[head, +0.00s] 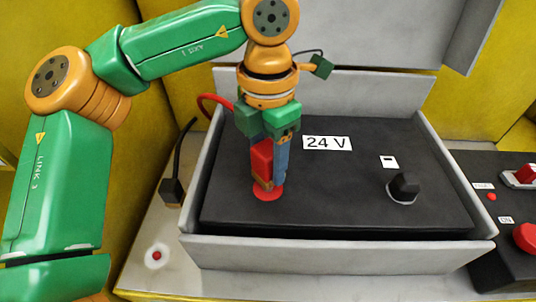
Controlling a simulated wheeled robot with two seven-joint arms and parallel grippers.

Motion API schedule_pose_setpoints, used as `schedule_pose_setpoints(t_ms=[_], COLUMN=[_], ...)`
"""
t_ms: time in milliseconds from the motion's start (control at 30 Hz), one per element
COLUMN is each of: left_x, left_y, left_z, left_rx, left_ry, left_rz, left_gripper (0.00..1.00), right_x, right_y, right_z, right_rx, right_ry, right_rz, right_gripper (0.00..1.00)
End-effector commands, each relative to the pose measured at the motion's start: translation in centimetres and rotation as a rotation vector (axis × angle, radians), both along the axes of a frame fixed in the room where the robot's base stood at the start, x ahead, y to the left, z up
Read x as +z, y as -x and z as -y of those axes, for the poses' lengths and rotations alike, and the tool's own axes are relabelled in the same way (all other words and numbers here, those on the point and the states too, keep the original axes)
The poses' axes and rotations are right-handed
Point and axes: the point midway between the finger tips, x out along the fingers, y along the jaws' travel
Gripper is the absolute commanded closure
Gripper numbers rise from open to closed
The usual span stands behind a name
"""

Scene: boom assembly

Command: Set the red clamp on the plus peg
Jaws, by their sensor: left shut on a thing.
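The red clamp (262,160) is in the grip of my left gripper (270,182), at the left part of the black 24 V battery's top (325,190). A red disc (268,194) shows under the clamp. The clamp and gripper cover whatever stands on the disc, so I cannot tell whether the clamp sits on the plus peg. A red cable (212,97) shows behind the gripper. A black knob-like peg (404,187) stands on the battery's right, by a white label with a black bar. My right gripper is not in view.
A grey box wall (330,256) surrounds the battery, with a raised lid (345,35) behind. A black clamp on a cable (172,190) rests at the left. A dark panel (510,262) with a red button (526,237) and a red switch is at the right.

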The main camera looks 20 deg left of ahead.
Motion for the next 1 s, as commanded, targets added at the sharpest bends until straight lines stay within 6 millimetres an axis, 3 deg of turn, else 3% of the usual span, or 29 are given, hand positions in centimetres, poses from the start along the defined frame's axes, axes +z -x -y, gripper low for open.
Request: schedule_pose_setpoints(t_ms=[1000], left_x=[-1.0], left_y=[-0.1], left_z=[0.0], left_rx=[0.0], left_ry=[0.0], left_rz=[0.0], left_gripper=[1.0], right_x=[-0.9], right_y=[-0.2], right_z=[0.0], right_rx=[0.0], right_ry=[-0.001], right_rz=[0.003], right_gripper=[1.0])
